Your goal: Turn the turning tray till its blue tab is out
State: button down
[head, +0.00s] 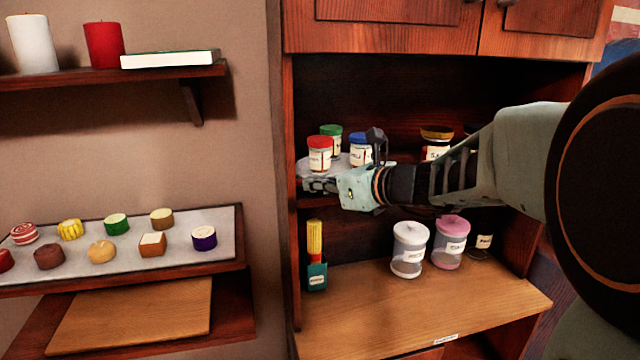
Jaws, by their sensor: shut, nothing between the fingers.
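The turning tray (312,168) is a light grey round plate on the cabinet's middle shelf, at the left end. On it stand a jar with a red lid (319,155), a jar with a green lid (331,134) and a jar with a blue lid (359,152). My gripper (318,185) is shut and empty at the tray's front edge. I cannot tell whether it touches the tray. My gripper and arm cover the tray's front and right side. No blue tab can be made out.
A jar with a brown-yellow lid (436,142) stands on the same shelf, partly behind my arm. Below are a spaghetti holder (316,270), a white-lidded canister (409,250) and a pink-lidded canister (450,243). The counter front (400,310) is clear.

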dwell(0.3)
jog(key=shift+w+a, duration=0.35)
jog(key=shift+a, duration=0.35)
